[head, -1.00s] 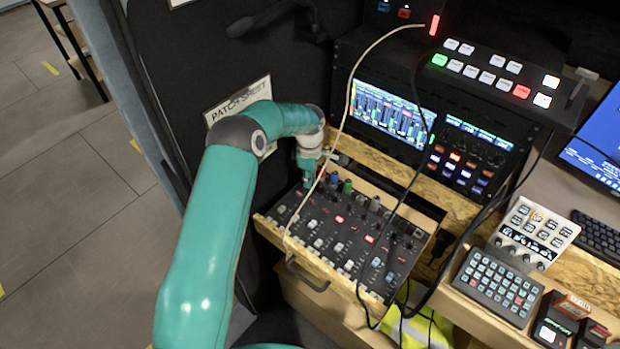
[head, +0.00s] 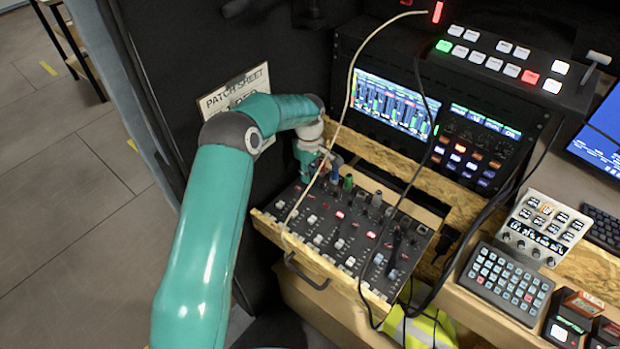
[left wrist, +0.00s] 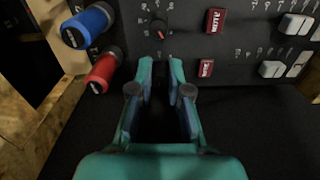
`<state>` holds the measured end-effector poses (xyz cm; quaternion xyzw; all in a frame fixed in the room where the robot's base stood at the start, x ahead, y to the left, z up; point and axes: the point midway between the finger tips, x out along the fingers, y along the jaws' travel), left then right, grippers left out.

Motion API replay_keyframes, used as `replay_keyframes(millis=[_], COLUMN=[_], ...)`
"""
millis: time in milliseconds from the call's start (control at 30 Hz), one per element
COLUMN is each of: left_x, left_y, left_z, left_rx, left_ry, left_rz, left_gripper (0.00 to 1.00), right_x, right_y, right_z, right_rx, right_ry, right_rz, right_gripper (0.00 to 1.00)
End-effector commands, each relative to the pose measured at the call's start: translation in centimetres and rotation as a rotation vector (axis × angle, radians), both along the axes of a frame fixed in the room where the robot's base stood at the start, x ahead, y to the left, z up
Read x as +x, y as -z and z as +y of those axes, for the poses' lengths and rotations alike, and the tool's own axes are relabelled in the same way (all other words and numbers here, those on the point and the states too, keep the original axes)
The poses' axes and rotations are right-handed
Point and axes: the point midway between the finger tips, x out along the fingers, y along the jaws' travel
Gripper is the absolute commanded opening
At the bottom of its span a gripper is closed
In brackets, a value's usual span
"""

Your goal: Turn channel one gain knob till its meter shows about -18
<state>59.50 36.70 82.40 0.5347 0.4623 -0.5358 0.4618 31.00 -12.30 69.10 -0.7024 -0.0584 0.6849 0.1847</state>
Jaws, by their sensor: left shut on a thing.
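The sloped black mixer panel (head: 330,236) has knobs, lit red buttons and pale faders. My left gripper (left wrist: 160,72) is at its upper left corner, at the head of the first channel row. In the left wrist view its two fingers are close together around the channel one gain knob, which they hide. The same row has a red-capped plug (left wrist: 103,70) on the left and a red mute button (left wrist: 205,68) on the right. The neighbouring channel's knob (left wrist: 158,30) shows clear beyond the fingertips. The meter screen (head: 393,104) shows several bars, too small to read. My right gripper is not visible.
Blue (head: 336,172) and green (head: 347,183) plugs stand along the mixer's upper edge. A patch sheet (head: 228,93) is on the black wall behind my arm.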

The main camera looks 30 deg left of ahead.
Motion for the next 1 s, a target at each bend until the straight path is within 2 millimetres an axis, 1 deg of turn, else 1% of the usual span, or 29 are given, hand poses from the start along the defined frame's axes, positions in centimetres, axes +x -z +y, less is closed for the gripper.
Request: replay_keyframes(millis=[33, 100, 400, 1000], left_x=[0.1, 0.1, 0.1, 0.1], left_y=[0.2, 0.2, 0.1, -0.1], left_z=[0.0, 0.0, 0.0, 0.1], left_rx=[0.000, 0.000, 0.001, 0.003], left_ry=[0.043, 0.109, 0.393, 0.963], left_rz=[-0.006, -0.005, -0.004, -0.005], left_gripper=[0.00, 0.00, 0.00, 0.00], right_x=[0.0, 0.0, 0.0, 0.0], right_y=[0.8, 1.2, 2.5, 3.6], right_z=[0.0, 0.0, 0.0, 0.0], right_rx=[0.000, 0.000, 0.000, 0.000], right_ry=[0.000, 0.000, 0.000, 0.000], right_rz=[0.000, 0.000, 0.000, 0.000], right_gripper=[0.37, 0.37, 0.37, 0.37])
